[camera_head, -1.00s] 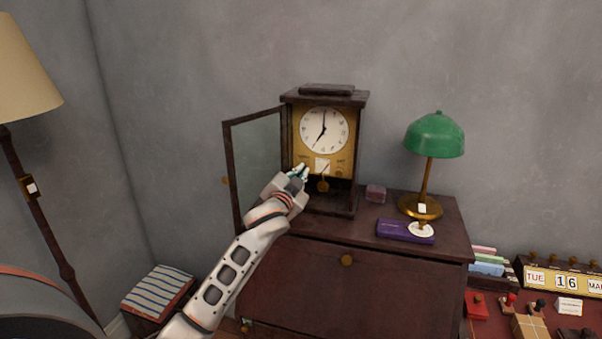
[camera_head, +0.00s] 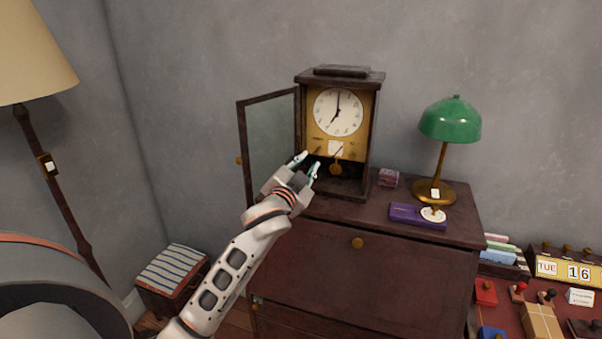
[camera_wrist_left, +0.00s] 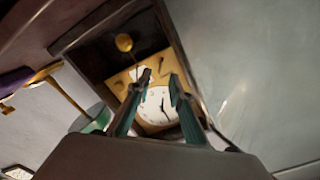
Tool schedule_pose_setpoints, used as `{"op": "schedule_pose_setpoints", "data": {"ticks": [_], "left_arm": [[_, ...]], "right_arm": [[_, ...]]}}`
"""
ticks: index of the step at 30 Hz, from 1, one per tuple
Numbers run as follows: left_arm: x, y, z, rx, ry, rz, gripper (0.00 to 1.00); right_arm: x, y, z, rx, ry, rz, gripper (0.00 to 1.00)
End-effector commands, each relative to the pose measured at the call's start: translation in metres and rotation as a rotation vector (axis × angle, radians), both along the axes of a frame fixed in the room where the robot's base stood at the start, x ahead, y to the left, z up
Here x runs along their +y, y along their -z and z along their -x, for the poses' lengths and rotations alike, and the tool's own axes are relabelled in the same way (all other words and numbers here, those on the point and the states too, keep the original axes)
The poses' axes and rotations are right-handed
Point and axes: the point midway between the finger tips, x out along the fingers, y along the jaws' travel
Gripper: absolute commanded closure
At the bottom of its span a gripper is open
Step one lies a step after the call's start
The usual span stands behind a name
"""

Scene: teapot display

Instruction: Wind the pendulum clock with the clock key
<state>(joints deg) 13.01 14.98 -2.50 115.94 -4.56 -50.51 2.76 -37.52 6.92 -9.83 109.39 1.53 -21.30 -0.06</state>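The pendulum clock (camera_head: 340,77) stands on the dark cabinet with its glass door (camera_head: 241,160) swung open to the left. Its white dial (camera_head: 338,112) sits above a gold plate with a small white card (camera_head: 335,148). The brass pendulum (camera_head: 336,169) hangs below; it also shows in the left wrist view (camera_wrist_left: 124,42). My left gripper (camera_head: 309,163) is in front of the clock's lower left, its fingers apart and nothing seen between them. In the left wrist view my left gripper (camera_wrist_left: 160,82) points at the plate and dial. I cannot make out the clock key for certain.
The cabinet top (camera_head: 445,232) holds a small pinkish box (camera_head: 388,178), a purple case (camera_head: 416,217) and a green lamp (camera_head: 450,120) right of the clock. The open door stands close left of my gripper. A striped stool (camera_head: 172,270) and floor lamp (camera_head: 55,190) are at the left.

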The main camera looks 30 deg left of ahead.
Motion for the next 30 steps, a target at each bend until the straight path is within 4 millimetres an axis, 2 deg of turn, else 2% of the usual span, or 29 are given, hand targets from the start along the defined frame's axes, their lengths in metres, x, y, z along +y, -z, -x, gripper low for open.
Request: {"op": "schedule_pose_setpoints", "data": {"ticks": [3, 10, 30], "left_arm": [[-0.005, 0.001, 0.023, 0.001, 0.000, 0.002, 0.79], [-0.012, 0.000, 0.050, 0.000, 0.000, 0.000, 0.79], [-0.013, 0.002, 0.054, 0.003, 0.001, 0.001, 0.79]], "right_arm": [[0.000, 0.000, 0.000, -0.001, 0.000, -0.001, 0.60], [0.000, 0.000, 0.000, -0.001, 0.000, -0.001, 0.60], [0.000, -0.001, -0.001, -0.002, 0.000, -0.001, 0.60]]}}
